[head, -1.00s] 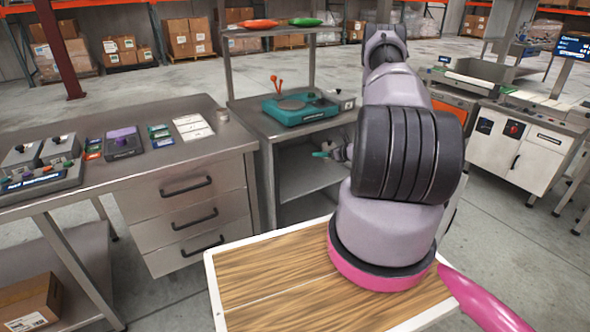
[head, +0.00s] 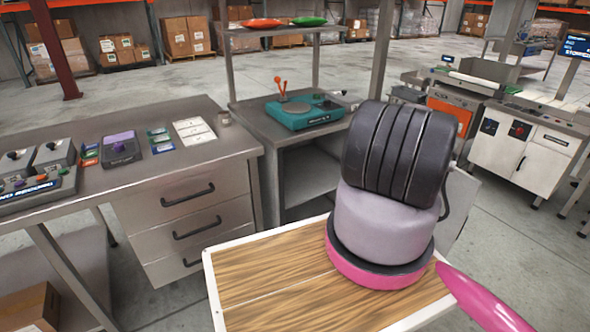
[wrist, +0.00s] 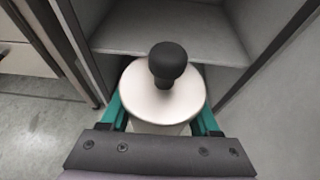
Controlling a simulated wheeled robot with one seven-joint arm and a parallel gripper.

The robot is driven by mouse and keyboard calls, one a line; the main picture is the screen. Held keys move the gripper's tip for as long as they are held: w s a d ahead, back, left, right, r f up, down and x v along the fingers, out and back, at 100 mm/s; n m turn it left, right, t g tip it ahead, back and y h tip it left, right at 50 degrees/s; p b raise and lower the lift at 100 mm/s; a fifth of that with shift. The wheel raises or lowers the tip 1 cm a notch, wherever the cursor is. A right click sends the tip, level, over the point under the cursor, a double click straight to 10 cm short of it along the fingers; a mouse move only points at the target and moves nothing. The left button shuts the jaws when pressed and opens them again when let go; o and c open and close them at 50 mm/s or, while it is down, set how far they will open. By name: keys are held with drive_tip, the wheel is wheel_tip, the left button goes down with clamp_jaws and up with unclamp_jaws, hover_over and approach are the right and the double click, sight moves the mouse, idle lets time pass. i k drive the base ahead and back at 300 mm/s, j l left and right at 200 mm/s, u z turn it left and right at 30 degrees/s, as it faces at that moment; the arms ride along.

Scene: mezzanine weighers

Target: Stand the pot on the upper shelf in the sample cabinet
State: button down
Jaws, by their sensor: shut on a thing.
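The pot (wrist: 140,98) is in the wrist view, with a pale round lid and a black knob on top. My gripper (wrist: 161,114) is shut on it, one teal finger on each side. The pot looks upright and is in front of an open grey cabinet. The cabinet's shelf (wrist: 195,35) lies just beyond the lid, with a darker space below its front edge. Whether the pot's base is above that shelf cannot be told. In the head view, my arm hides the gripper, the pot and part of the cabinet (head: 310,172).
A teal scale (head: 308,112) stands on the cabinet top, below a rack with an orange and a green dish. A drawer bench (head: 190,210) adjoins on the left. In the wrist view, a grey panel (wrist: 285,90) bounds the right side closely.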

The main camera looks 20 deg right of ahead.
sight(307, 183)
drive_tip(key=i+j, duration=0.1)
drive_tip(key=i, duration=0.4)
drive_tip(key=i+j, duration=0.15)
drive_tip(key=i, duration=0.35)
